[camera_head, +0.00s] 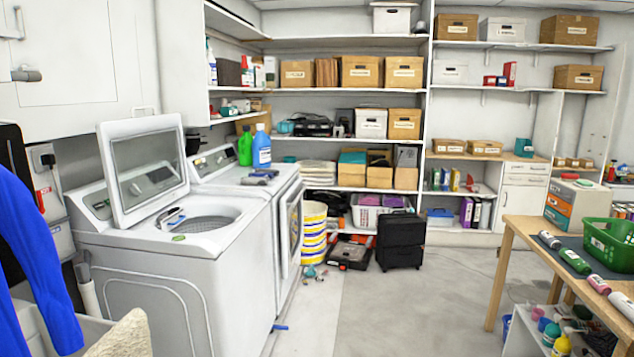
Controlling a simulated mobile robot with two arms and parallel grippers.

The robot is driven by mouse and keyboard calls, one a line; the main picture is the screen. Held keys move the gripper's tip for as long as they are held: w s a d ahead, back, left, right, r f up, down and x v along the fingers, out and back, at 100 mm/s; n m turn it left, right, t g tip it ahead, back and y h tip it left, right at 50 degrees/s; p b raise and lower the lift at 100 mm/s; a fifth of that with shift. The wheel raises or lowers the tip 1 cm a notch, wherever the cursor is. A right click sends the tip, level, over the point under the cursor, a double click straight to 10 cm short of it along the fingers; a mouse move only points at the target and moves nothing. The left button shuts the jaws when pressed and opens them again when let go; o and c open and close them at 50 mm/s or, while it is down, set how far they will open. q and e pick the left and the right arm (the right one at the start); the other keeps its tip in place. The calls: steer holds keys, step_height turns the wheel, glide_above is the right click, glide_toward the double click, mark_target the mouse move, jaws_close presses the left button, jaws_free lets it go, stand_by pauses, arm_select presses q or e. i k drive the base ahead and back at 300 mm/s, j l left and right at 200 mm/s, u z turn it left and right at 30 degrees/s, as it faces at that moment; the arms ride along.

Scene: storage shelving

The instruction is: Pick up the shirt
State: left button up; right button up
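A bright blue garment, which looks like the shirt (32,245), hangs at the left edge in the head view. A long sleeve-like part of it drapes down toward a pale basin or bin (85,335). The left edge of the picture cuts off the rest of it, and I cannot tell what it hangs from. Neither of my grippers is in view.
A top-loading washer (165,255) with its lid raised stands right of the garment, beside another white machine (287,235). A beige cloth-like item (123,336) is at bottom left. A wooden table (515,224) with a green basket (610,245) stands right. The middle floor is clear.

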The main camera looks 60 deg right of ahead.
mark_target(268, 176)
steer(key=z, duration=1.7)
